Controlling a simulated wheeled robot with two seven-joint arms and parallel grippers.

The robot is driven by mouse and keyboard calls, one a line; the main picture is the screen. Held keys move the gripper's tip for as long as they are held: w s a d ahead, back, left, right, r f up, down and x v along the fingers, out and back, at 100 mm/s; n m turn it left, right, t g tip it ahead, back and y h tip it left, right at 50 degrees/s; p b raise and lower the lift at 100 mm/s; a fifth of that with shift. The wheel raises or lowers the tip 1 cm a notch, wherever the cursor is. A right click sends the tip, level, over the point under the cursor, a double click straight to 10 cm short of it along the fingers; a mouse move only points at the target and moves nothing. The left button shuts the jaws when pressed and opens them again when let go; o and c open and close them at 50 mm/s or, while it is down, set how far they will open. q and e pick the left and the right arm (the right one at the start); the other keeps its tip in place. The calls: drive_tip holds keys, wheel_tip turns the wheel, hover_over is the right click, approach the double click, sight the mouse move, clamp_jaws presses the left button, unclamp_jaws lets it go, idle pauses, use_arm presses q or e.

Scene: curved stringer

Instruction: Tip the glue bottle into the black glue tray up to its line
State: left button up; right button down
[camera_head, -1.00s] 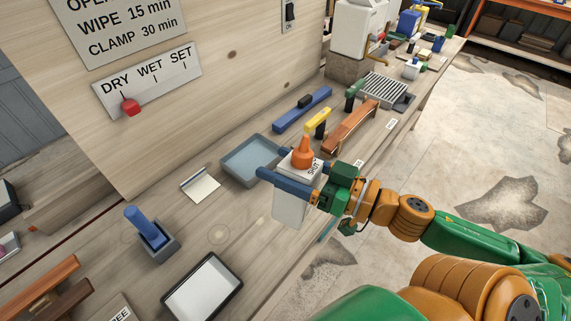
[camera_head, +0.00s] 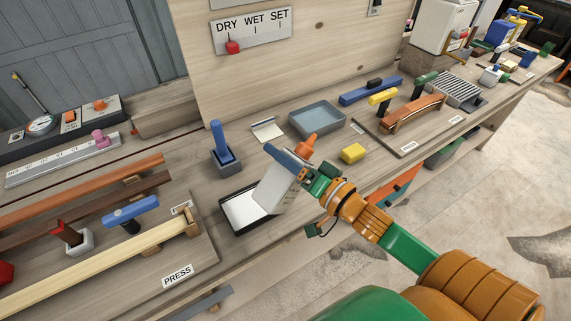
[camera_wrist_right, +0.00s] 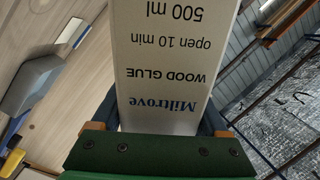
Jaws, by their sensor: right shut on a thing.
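My right gripper (camera_head: 288,165) is shut on the white glue bottle (camera_head: 276,190), with its blue fingers across the bottle's upper body. The bottle has an orange nozzle (camera_head: 305,146) at its top and leans in the head view, nozzle up and to the right. Its label, reading wood glue, 500 ml, fills the middle of the right wrist view (camera_wrist_right: 165,65), upside down. The black glue tray (camera_head: 226,222), with a pale inside, lies on the bench just left of the bottle's lower end, which hides its right part. I cannot make out its line or any glue. My left gripper is not in view.
A grey-blue tray (camera_head: 318,117), a yellow block (camera_head: 353,153) and a curved wooden piece (camera_head: 413,115) lie farther right. A press board (camera_head: 150,262) with strips lies at left.

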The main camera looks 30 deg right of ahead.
drive_tip(key=w+a+f+m+b, duration=0.1)
drive_tip(key=a+f, duration=0.2)
drive_tip(key=a, duration=0.2)
drive_tip(key=w+a+f+m+y+b, duration=0.1)
drive_tip(key=w+a+f+m, duration=0.1)
drive_tip(key=a, duration=0.3)
drive_tip(key=w+a+f+m+b, duration=0.1)
drive_tip(key=a+f+m, duration=0.1)
drive_tip(key=a+f, duration=0.2)
drive_tip(key=shift+w+a, duration=0.35)
drive_tip(key=shift+a, duration=0.1)
drive_tip(key=m, duration=0.5)
drive_tip(key=shift+r, duration=0.3)
drive_tip(key=m, duration=0.2)
drive_tip(key=shift+d+f+m, duration=0.2)
drive_tip(key=shift+d+m, duration=0.05)
drive_tip(key=shift+m, duration=0.15)
drive_tip(key=shift+r, duration=0.1)
idle(3.3)
